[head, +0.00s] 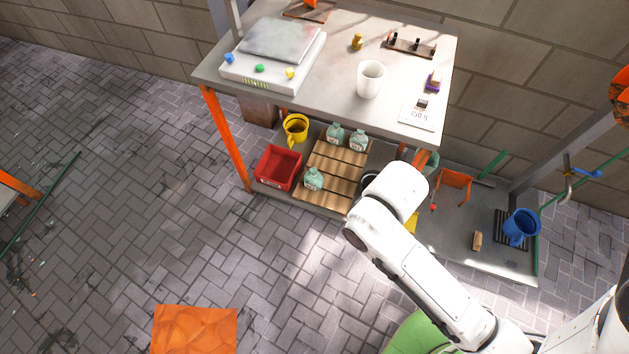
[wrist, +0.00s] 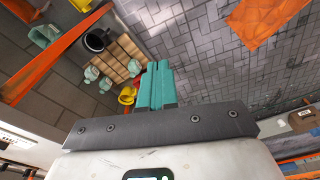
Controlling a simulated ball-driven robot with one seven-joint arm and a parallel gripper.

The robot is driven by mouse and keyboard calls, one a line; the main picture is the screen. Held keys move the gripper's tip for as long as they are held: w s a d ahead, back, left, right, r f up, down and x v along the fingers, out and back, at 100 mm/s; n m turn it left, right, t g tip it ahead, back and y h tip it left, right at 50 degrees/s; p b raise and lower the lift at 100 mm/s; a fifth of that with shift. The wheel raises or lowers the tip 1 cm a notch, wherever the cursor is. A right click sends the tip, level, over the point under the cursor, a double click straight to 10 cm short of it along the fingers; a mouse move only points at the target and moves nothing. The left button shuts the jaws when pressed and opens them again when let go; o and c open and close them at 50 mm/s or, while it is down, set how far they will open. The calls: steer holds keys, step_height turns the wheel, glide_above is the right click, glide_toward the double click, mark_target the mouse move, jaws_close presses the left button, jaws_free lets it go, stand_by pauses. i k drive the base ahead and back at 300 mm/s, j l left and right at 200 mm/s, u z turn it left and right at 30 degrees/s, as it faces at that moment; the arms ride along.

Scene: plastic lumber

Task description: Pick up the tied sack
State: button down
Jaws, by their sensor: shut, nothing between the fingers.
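A small mustard-yellow item with a narrowed neck (head: 357,42), which looks like the tied sack, stands on the grey table top (head: 320,98) toward the back. It is too small to make out the tie. My gripper shows in the wrist view with its teal fingers (wrist: 156,86) together and nothing between them. In the head view my white arm reaches up to the front of the table, and its end hides the fingers. The sack is farther back than the arm's end, and I do not see it in the wrist view.
A white cup (head: 369,80), a white scale-like box (head: 272,58) and a dark rack (head: 411,46) share the table top. Below are a red bin (head: 278,167), teal bottles (head: 313,179) and a blue mug (head: 521,226). An orange post (head: 226,138) supports the table. Floor at left is mostly clear.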

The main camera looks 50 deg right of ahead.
mark_target(313, 180)
steer(key=i+z, duration=0.1)
steer(key=i, duration=1.25)
